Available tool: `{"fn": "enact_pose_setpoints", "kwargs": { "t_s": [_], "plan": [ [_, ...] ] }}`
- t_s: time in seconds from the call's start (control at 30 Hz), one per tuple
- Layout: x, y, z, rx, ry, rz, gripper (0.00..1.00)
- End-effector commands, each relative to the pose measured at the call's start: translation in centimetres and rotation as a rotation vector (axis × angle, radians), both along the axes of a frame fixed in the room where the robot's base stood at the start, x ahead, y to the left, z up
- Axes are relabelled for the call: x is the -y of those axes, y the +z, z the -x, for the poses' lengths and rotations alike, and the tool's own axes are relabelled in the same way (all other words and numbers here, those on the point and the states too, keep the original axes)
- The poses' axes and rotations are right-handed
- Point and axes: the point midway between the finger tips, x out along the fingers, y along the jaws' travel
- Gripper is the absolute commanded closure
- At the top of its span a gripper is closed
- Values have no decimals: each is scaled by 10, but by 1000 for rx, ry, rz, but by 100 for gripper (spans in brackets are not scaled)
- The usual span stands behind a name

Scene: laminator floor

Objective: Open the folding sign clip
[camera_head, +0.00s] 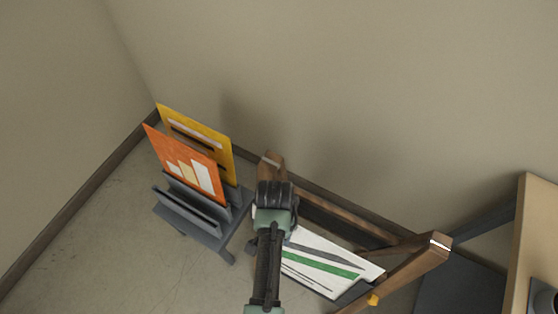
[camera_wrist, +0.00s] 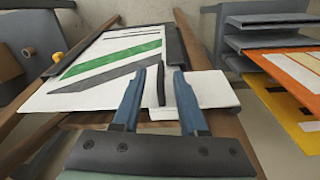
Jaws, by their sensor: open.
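The folding sign is a wooden frame (camera_head: 415,264) holding a white sheet (camera_head: 325,262) with green and grey stripes. In the wrist view the sheet (camera_wrist: 120,63) lies between wooden rails, with a dark strip (camera_wrist: 174,48) at its right edge. My gripper (camera_wrist: 157,72) is open, its two blue fingers pointing at the sheet's near edge. A thin dark upright piece (camera_wrist: 160,87), possibly the clip, shows between the fingers, apart from both. I cannot tell whether they touch the sheet. In the head view my arm hides this spot.
A dark grey rack (camera_head: 205,225) with an orange board (camera_head: 183,162) and a yellow board (camera_head: 218,150) stands left of the sign. Walls are close behind and left. A wooden table edge (camera_head: 530,235) is at the far right. Bare floor (camera_head: 95,235) lies at the left.

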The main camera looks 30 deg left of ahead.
Motion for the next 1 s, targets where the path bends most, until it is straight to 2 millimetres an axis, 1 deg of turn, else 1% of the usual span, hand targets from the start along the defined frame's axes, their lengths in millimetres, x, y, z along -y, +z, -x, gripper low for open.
{"fn": "enact_pose_setpoints", "kwargs": {
  "t_s": [0.03,0.1,0.2,0.53,0.57,0.6,0.77,0.8,1.0],
  "plan": [
    [1,-7,0,-2,0,1,58],
    [1,-14,0,-1,-1,1,58],
    [1,-21,0,1,-1,0,58],
    [1,-23,0,2,0,-1,58],
    [1,-23,0,1,0,-1,61],
    [1,-23,0,1,0,-1,69],
    [1,-23,0,2,0,-1,97],
    [1,-23,0,2,0,-1,100],
    [1,-23,-1,1,-1,0,100]
  ]
}}
